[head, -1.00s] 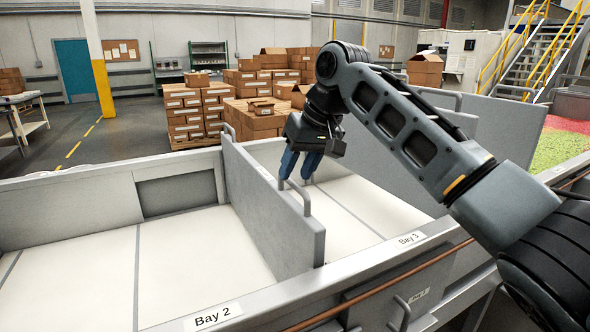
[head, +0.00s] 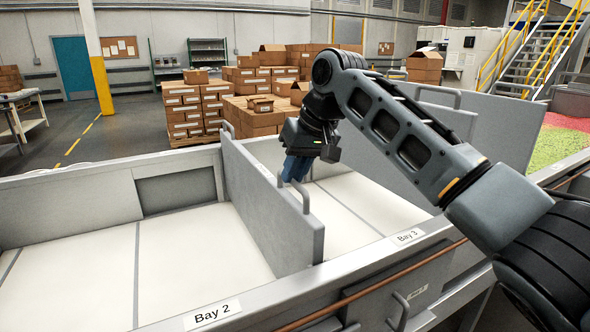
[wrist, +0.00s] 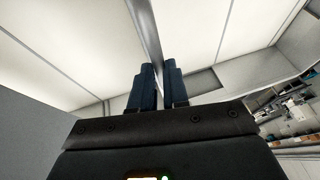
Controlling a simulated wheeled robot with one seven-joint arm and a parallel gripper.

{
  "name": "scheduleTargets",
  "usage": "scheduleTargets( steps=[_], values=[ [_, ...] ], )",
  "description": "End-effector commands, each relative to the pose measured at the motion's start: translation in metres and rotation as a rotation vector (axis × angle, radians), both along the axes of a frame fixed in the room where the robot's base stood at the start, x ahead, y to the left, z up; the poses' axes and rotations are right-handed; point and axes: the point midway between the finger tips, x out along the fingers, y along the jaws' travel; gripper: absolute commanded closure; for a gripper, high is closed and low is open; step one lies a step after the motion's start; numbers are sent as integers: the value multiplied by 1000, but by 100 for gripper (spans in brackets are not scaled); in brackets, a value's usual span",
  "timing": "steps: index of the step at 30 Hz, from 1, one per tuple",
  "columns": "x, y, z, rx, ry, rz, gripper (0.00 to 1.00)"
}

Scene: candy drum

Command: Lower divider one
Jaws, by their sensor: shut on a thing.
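A grey upright divider panel (head: 262,205) stands between Bay 2 and Bay 3. Its top edge rises above the bin's front wall. It has a looped handle (head: 307,200) at its near end and another at its far end. My gripper (head: 294,178) is at the near handle, with its blue fingers shut on it and covering part of the loop. In the wrist view, the two fingers (wrist: 158,85) stand close together on either side of the thin grey line of the divider (wrist: 149,35). The exact contact is hidden.
Bay 2 (head: 190,265) and Bay 3 (head: 365,205) have bare white floors. Another grey divider (head: 485,125) stands to the right, behind my arm. A bin with red and green candy (head: 560,145) lies beyond it. Stacked boxes (head: 255,120) stand behind the bin.

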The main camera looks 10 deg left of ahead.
Motion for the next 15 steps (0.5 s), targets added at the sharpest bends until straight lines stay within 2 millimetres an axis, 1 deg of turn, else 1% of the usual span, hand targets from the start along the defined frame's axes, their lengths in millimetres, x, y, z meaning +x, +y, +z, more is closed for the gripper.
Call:
scheduleTargets(
  steps=[11,13,15],
  values=[
    [0,0,0,1,0,0,100],
    [0,0,-5,2,1,0,100],
    [0,0,-14,2,2,-1,100]
  ],
)
